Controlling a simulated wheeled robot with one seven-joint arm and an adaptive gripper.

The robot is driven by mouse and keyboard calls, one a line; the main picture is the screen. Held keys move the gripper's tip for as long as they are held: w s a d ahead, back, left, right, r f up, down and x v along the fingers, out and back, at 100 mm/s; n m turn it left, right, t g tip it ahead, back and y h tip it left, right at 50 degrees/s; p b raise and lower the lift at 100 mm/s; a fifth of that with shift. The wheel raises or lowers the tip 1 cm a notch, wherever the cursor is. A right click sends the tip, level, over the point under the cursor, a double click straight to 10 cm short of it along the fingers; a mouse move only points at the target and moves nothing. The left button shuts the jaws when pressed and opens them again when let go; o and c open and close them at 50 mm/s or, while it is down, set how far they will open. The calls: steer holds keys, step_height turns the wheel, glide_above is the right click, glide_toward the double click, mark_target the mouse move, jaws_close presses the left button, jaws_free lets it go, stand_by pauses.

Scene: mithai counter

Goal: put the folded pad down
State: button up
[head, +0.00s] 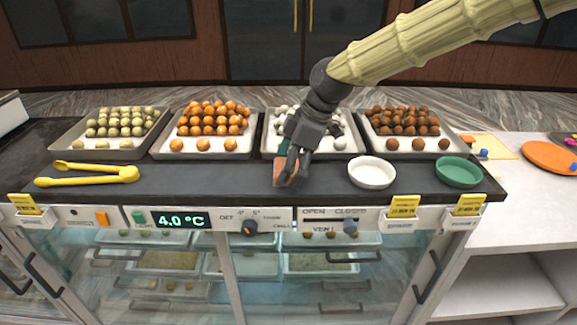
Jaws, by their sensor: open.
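The folded pad (279,173) looks like a small reddish-brown piece on the dark counter top, near its front edge. My gripper (287,172) is directly over it, pointing down, with its fingers open at the pad. The fingers hide part of the pad, and I cannot tell whether they touch it. The pad appears to rest on the counter (225,178).
Trays of round sweets stand behind, including an orange one (203,145) and a brown one (390,143). A white bowl (371,173) and a green bowl (458,172) are to the right. Yellow tongs (85,177) lie left. The counter between tongs and pad is clear.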

steer(key=shift+w+d+r, duration=0.1)
steer(key=shift+d+r, duration=0.05)
steer(key=shift+r, duration=0.25)
steer(key=b+v, duration=0.4)
steer(key=v, duration=0.7)
steer(key=shift+r, duration=0.25)
